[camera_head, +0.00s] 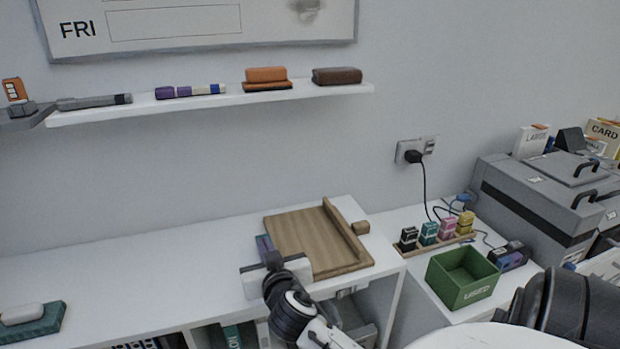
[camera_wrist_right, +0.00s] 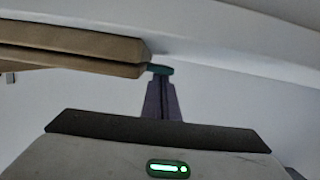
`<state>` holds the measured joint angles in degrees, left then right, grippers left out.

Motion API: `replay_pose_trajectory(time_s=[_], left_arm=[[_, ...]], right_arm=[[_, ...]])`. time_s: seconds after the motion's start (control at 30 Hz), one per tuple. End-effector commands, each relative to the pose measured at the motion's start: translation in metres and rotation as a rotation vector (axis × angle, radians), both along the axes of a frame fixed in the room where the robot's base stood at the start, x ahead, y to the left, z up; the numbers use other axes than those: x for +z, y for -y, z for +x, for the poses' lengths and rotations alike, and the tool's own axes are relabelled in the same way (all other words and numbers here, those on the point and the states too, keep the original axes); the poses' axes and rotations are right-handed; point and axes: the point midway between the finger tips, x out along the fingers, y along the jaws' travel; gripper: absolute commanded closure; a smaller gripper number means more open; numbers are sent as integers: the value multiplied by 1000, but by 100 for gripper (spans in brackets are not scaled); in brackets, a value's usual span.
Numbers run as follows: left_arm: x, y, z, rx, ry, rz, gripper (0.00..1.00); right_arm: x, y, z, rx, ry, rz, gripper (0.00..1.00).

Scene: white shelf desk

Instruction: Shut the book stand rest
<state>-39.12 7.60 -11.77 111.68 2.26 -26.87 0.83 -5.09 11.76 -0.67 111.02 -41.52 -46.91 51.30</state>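The wooden book stand (camera_head: 302,240) is on the white desk, with a raised ledge (camera_head: 345,232) along its right side. Its broad panel looks flat or nearly flat. In the right wrist view, two wooden layers (camera_wrist_right: 70,52) lie close together, almost parallel, at the upper left. My right gripper (camera_head: 264,243) is at the stand's left edge. Its purple fingers (camera_wrist_right: 162,98) are together in the wrist view, with nothing visible between them. Their tips are close to the end of the wooden layers; I cannot tell whether they touch. My left gripper is not in view.
A wall shelf (camera_head: 210,102) with small items runs above the desk. A green box (camera_head: 462,278) and a rack of small colored blocks (camera_head: 437,243) stand to the right. A teal item (camera_head: 35,322) lies at the far left. The desk's left middle is clear.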

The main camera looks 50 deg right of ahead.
Motion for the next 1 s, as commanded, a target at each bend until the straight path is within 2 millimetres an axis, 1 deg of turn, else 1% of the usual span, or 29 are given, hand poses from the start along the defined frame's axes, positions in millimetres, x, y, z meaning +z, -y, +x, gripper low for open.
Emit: replay_pose_trajectory(time_s=[0.03,0.1,0.33,0.43,0.57,0.73,0.77,0.8,1.0], left_arm=[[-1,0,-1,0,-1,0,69],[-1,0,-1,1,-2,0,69],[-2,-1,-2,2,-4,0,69],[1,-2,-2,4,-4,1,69],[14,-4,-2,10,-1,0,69],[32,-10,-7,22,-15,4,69],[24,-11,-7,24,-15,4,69],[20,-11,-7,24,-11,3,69],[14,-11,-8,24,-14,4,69]], right_arm=[[-5,1,-2,-5,-10,3,100],[-5,1,-2,-5,-11,3,100],[-7,0,-1,-4,-14,5,100],[-3,0,-1,-3,-14,6,100],[13,-2,0,0,-11,6,100],[50,-7,4,10,-3,3,100],[42,-12,-3,12,-5,5,100],[41,-18,-13,12,-5,5,100],[53,-40,-51,11,-2,4,100]])
